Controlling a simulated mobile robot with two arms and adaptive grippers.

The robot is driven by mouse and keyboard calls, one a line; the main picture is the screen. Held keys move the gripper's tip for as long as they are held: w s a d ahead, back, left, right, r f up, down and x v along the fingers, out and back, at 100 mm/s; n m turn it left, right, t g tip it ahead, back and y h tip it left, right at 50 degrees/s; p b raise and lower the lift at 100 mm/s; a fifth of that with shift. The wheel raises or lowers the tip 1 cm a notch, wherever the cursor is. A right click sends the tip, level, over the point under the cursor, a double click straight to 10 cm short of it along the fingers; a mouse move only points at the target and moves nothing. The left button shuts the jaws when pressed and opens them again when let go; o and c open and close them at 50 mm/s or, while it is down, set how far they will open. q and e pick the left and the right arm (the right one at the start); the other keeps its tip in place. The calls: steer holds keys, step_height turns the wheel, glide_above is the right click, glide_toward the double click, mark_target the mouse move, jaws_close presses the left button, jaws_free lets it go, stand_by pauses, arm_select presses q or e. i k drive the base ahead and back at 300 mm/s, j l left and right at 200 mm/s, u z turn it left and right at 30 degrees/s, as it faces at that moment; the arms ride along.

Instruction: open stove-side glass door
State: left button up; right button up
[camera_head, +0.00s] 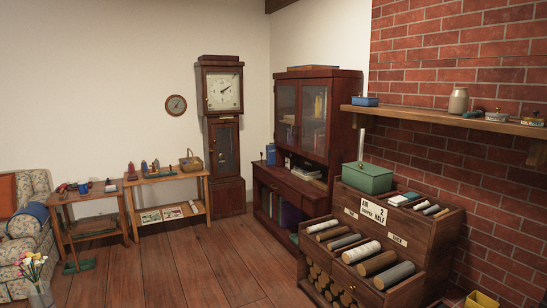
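A dark red-brown wooden cabinet (342,115) stands against the back wall, right of centre, some way off across the floor. Its upper part has two glass doors, a left glass door (286,103) and a right glass door (314,110). Both look shut. Books and small items show dimly behind the glass. The right door is the one nearer the brick wall. No stove is in view, so I cannot confirm which door is stove-side. Handles are too small to make out. Neither of my grippers is in view.
A wooden rack of rolls (430,245) stands at the right front, partly hiding the cabinet's lower right. A tall clock (223,140) stands left of the cabinet. Low tables (165,178) and an armchair (35,190) are at left. The plank floor (180,265) in the middle is clear.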

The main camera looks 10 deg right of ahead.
mark_target(326, 160)
steer(key=i+j+u, duration=0.1)
steer(key=i+u, duration=0.3)
steer(key=i, duration=3.85)
steer(key=i+j+z, duration=0.2)
steer(key=i+z, duration=0.2)
steer(key=i, duration=0.15)
steer(key=i+j+z, duration=0.85)
steer(key=i, duration=0.2)
steer(key=i+j+z, duration=0.45)
steer(key=j, duration=0.25)
steer(key=k, duration=0.05)
